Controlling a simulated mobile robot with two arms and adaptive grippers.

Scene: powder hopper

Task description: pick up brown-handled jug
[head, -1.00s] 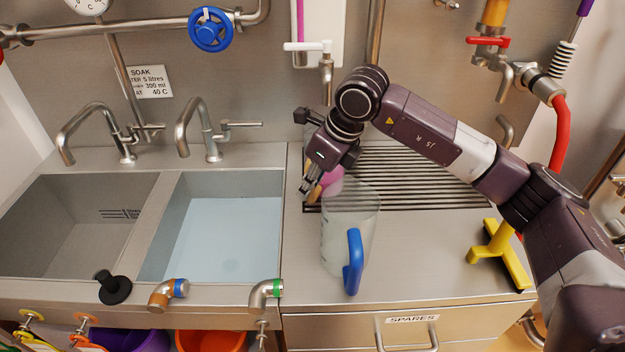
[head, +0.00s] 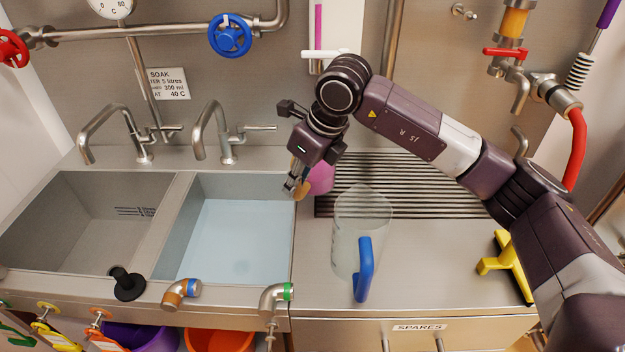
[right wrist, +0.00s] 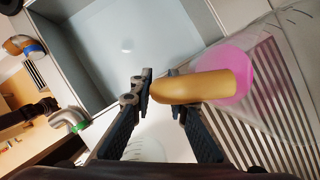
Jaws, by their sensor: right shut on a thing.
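I cannot tell for sure how high the jug is above the rack. My left gripper is not in view.
The clear jug with a blue handle (head: 364,270) stands on the counter close in front, to the right. A water-filled basin (head: 235,240) lies left. The slatted rack (head: 430,185) is behind. Taps (head: 222,130) rise behind the basins.

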